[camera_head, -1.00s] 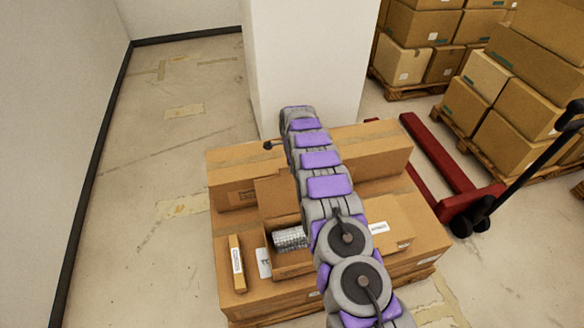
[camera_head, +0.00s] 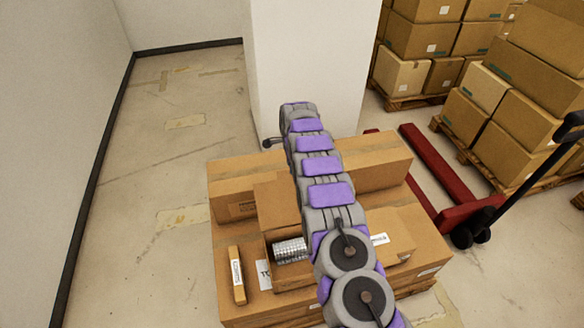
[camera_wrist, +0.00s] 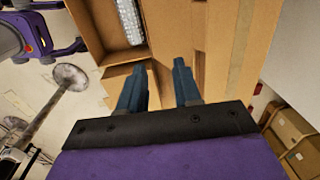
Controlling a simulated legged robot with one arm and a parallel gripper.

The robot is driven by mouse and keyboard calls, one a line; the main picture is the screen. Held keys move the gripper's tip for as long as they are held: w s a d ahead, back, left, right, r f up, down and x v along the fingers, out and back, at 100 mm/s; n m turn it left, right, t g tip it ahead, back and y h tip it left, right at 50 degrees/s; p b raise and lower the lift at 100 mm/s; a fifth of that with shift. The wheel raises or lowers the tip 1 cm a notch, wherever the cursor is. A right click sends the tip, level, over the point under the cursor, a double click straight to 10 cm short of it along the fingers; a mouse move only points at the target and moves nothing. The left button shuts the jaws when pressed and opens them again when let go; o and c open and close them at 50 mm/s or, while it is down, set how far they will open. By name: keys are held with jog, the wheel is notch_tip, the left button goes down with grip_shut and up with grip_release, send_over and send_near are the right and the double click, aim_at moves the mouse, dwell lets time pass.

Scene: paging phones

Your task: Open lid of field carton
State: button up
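A small open carton (camera_head: 293,279) with a white label stands on the stacked boxes in the head view, its flap (camera_head: 276,202) raised at the back. A silver ribbed cylinder (camera_head: 290,250) shows in its opening. A closed carton (camera_head: 400,219) with a white label sits to its right, partly behind my arm. I cannot tell which is the field carton. In the wrist view, my gripper (camera_wrist: 156,72) is open and empty, its two blue fingers apart over cardboard. The open carton (camera_wrist: 88,30) with the silver cylinder (camera_wrist: 131,20) is at the upper left there. Contact with the cardboard is unclear.
A long box (camera_head: 382,160) lies behind the small cartons, and a slim box (camera_head: 237,275) lies at the left. A white pillar (camera_head: 308,60) stands behind. A red pallet jack (camera_head: 432,172) and stacked boxes (camera_head: 500,140) are at the right. The left floor is clear.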

notch_tip(320, 180, up, 9)
jog(key=p, duration=0.3)
jog(key=shift+w+a, duration=0.15)
jog(key=shift+w, duration=0.2)
dwell(0.5)
jog(key=shift+p, duration=0.35)
notch_tip(320, 180, up, 17)
jog(key=p, duration=0.7)
jog(key=shift+s+r, duration=0.15)
jog(key=shift+s, duration=0.3)
